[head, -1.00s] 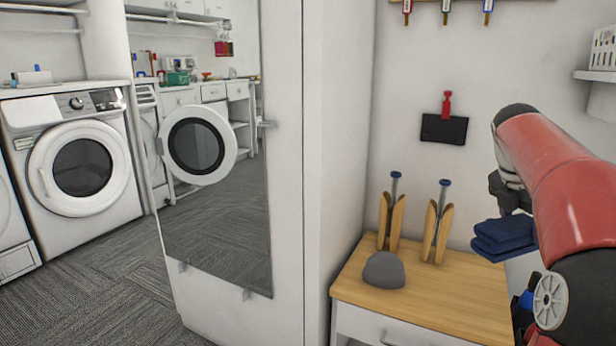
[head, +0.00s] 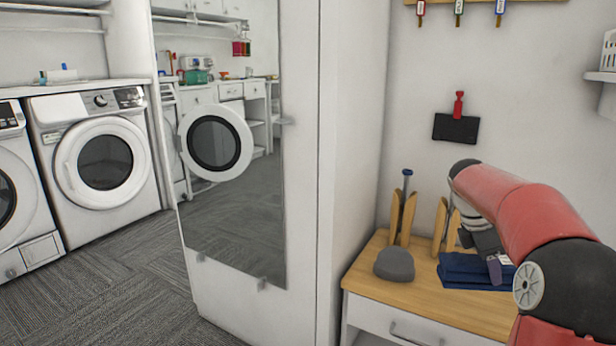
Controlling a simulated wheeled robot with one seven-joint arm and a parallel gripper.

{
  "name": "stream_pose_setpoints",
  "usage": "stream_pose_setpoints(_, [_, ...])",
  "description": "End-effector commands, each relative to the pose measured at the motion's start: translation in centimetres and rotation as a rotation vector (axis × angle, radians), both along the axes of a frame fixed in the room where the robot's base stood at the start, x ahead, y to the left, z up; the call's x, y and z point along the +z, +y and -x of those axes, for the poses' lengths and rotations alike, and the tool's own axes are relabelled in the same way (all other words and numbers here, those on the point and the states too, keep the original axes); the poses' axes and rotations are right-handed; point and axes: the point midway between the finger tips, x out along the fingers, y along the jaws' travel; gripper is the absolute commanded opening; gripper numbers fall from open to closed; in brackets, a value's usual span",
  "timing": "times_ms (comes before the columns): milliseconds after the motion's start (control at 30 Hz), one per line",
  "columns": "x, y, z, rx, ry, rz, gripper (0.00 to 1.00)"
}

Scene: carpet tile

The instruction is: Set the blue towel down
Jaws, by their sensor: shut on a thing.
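The blue towel (head: 462,271) is folded and dark blue. It is at the wooden top of the white cabinet (head: 410,294), right of a grey rounded object, and looks level with the surface. I cannot tell whether its full weight rests there. My gripper (head: 493,268) is at the towel's right side, shut on it. My red and black arm hides part of the cabinet's right side.
The grey rounded object (head: 394,265) is close to the towel's left. Two wooden shoe trees (head: 402,217) stand behind it, one partly hidden by my arm. A tall white cabinet with a mirror (head: 235,150) stands left. Bare wood shows in front of the towel.

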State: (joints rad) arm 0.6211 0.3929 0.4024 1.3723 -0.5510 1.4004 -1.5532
Motion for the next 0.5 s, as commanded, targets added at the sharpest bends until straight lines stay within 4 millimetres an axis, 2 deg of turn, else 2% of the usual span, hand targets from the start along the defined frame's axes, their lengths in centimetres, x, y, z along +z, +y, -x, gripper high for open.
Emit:
stream_pose_setpoints(33, [-2.0, 1.2, -0.7, -0.049, 0.010, -0.004, 0.23])
stream_pose_setpoints(267, [-10.9, 7.2, -2.2, -0.400, 0.013, -0.001, 0.23])
stream_pose_setpoints(500, [-20.1, 14.6, -1.2, -0.810, 0.013, 0.001, 0.23])
